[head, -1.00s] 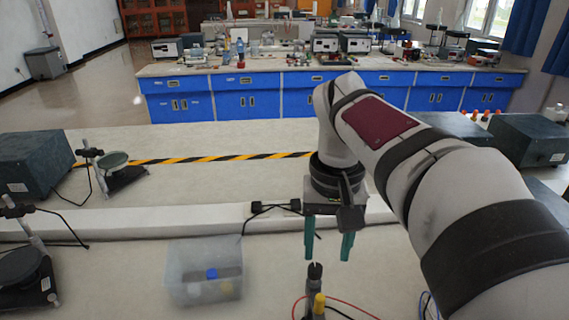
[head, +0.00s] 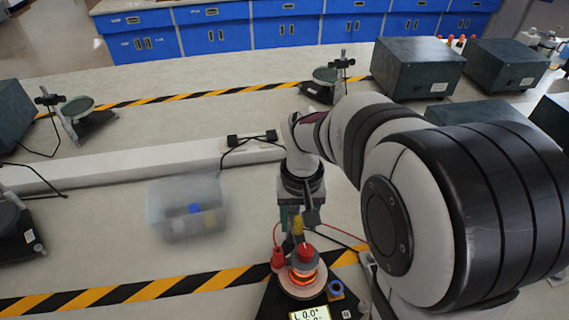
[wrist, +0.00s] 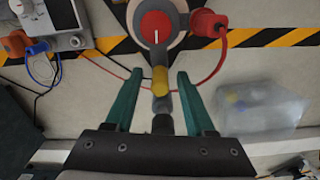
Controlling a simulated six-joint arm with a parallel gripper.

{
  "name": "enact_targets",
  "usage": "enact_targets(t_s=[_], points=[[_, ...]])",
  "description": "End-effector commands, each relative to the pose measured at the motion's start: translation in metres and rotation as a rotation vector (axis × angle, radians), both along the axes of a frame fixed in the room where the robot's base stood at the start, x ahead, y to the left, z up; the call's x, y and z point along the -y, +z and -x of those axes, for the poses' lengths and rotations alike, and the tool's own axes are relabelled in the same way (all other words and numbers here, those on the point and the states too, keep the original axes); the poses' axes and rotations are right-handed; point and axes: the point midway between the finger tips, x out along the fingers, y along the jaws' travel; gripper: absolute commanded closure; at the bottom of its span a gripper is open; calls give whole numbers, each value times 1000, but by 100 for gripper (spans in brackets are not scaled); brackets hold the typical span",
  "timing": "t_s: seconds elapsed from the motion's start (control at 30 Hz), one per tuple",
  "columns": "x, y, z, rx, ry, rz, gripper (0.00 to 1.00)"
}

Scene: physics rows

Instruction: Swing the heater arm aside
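The heater stands on a dark base at the bottom of the head view, with a glowing orange coil (head: 303,276) under a red knob (head: 305,250). The red knob (wrist: 155,27) with a white mark also shows at the top of the wrist view. The heater arm's yellow piece (wrist: 160,80) and the grey post (wrist: 162,104) lie between my green fingertips. My gripper (wrist: 159,74) is open, with a visible gap on each side of the yellow piece. In the head view my gripper (head: 293,213) is just behind the red knob, and the yellow piece (head: 298,226) is partly hidden.
A red plug (wrist: 207,22) with a red cable sits beside the knob. A small display (head: 310,314) is at the front of the base. A translucent bin (head: 187,208) stands on the bench to the left. Striped tape (head: 150,292) crosses the bench. Grey boxes (head: 418,68) stand behind.

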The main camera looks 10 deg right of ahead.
Motion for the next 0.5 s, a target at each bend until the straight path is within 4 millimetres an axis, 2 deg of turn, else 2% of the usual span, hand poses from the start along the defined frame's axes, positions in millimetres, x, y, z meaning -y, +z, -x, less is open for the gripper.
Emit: enact_targets(t_s=[0.03, 0.3, 0.5], points=[[0, 0, 0, 0, 0, 0, 52], [0, 0, 0, 0, 0, 0, 100], [0, 1, 0, 0, 0, 0, 100]])
